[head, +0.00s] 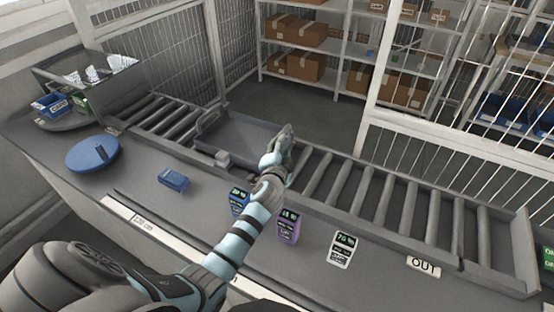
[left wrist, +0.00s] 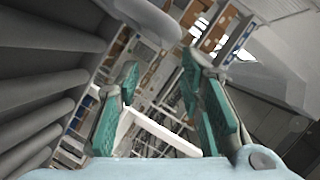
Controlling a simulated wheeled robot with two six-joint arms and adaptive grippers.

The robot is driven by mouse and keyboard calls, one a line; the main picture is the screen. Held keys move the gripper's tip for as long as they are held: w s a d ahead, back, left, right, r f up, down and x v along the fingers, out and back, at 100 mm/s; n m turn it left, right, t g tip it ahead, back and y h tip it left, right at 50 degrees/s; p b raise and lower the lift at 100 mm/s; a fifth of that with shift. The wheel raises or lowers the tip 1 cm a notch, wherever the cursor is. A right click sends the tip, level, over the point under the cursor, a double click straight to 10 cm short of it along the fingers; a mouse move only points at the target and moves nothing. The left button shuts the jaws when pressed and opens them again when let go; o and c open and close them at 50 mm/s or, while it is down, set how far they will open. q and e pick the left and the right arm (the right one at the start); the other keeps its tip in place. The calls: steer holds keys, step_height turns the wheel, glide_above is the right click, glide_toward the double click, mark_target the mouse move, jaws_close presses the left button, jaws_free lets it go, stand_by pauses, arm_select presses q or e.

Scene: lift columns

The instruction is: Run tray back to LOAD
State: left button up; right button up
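A shallow grey tray (head: 240,133) sits on the roller conveyor, left of the middle in the head view. My left gripper (head: 284,138) is at the tray's right end, low over the rollers; I cannot tell whether it touches the tray. In the left wrist view its teal-padded fingers (left wrist: 162,112) stand apart with nothing held between them. An OUT label (head: 424,266) is at the conveyor's right end. I cannot make out a LOAD label. My right gripper is not in view.
Rollers (head: 345,187) are bare right of the tray, and more (head: 160,115) are bare to its left. The front counter holds a blue disc (head: 92,154), a blue box (head: 173,180), small display boxes (head: 289,225) and a display card (head: 342,249). Mesh fencing stands behind.

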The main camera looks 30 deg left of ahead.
arm_select(q)
steer(key=p+v, duration=0.4)
steer(key=v, duration=0.5)
steer(key=shift+r, duration=0.1)
